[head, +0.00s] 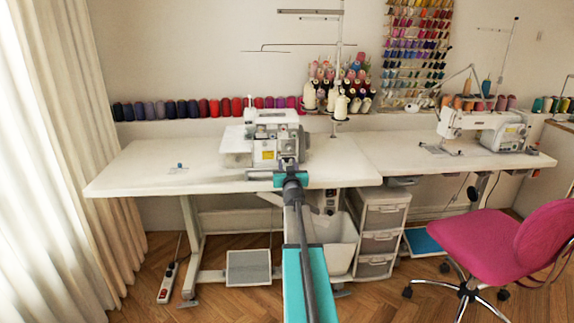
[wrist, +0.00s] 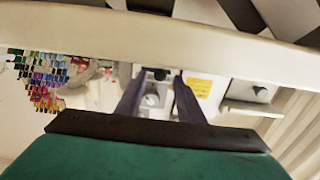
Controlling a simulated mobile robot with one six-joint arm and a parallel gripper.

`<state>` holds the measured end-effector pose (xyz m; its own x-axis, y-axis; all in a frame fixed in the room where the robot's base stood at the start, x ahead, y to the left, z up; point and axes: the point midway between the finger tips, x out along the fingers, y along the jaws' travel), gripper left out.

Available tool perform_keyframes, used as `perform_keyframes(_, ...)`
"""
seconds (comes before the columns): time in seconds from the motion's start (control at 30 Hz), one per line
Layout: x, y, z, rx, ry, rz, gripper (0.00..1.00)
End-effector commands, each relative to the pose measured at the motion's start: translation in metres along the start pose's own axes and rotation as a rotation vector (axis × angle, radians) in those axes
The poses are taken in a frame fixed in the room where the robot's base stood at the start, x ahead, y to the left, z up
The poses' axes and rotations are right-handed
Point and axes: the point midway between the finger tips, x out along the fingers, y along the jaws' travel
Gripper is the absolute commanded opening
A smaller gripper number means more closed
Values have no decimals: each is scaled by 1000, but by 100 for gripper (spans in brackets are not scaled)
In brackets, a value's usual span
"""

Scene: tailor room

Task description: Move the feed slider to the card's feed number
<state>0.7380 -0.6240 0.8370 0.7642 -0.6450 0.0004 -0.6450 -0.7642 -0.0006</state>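The white overlock machine (head: 275,140) stands on the left table, and its front also fills the middle of the wrist view. A yellow card or label (head: 268,155) is on its front; it also shows in the wrist view (wrist: 199,86), its writing too small to read. My gripper (wrist: 157,82) points at the machine front with its two dark fingers apart and nothing visibly held. A small dark knob (wrist: 160,74) and a round silver part (wrist: 152,99) show between the fingers. I cannot tell which part is the feed slider, nor whether a finger touches anything.
The white table (head: 150,165) is mostly clear left of the machine. Thread cones (head: 340,90) stand behind it. A second sewing machine (head: 480,125) is on the right table. A pink chair (head: 500,245) and a drawer unit (head: 380,235) stand right of my arm.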

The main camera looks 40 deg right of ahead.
Motion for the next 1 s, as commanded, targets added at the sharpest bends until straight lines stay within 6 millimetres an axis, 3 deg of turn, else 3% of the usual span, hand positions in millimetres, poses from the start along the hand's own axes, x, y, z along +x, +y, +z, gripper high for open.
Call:
perform_keyframes(0.2, 12, 0, 0, 0, 0, 0, 35)
perform_keyframes(0.57, 13, 0, 0, 0, 0, 0, 35)
perform_keyframes(0.8, 13, 0, 0, 0, 0, 0, 0)
perform_keyframes(1.0, 13, -1, 0, 0, 0, 0, 0)
